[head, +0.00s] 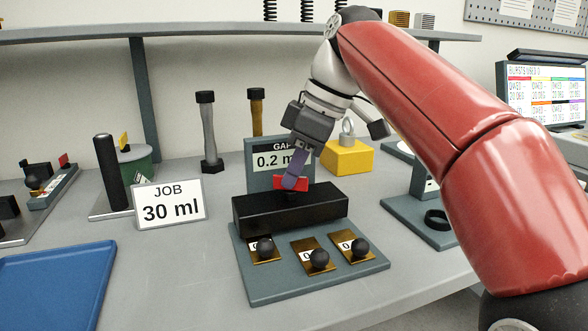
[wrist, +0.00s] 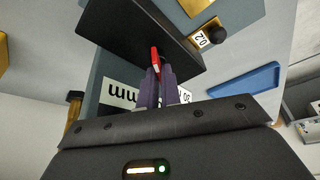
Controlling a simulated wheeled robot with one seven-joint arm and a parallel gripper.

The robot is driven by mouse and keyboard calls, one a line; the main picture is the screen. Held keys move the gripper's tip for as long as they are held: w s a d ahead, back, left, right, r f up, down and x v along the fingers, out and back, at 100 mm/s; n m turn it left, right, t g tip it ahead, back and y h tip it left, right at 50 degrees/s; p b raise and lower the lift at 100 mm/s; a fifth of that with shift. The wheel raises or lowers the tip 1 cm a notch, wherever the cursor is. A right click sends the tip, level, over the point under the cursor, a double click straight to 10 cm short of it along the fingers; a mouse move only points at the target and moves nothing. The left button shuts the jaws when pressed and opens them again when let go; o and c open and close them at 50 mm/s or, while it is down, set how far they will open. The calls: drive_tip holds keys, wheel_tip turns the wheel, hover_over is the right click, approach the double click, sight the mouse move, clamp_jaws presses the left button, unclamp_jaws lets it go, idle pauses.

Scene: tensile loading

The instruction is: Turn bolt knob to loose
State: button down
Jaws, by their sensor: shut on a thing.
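The red bolt knob (head: 279,184) sits on top of the black block (head: 325,205) of a grey fixture. My gripper (head: 294,181) reaches down from above and is shut on the knob with its purple fingers. In the wrist view the red knob (wrist: 155,57) shows as a narrow red bar between the fingertips (wrist: 157,73). Part of the knob is hidden by the fingers. Behind the block stands a sign reading GAP 0.2 mm (head: 262,160), partly covered by my gripper.
Three brass plates with black ball knobs (head: 319,259) lie on the fixture's front base. A JOB 30 ml card (head: 169,204) and a black cylinder (head: 109,160) stand to the left. A blue tray (head: 60,290) lies front left. A yellow block (head: 347,158) stands behind right.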

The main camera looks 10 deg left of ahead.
drive_tip(key=shift+n+g, duration=0.4)
drive_tip(key=shift+n, duration=0.3)
drive_tip(key=c, duration=1.6)
unclamp_jaws()
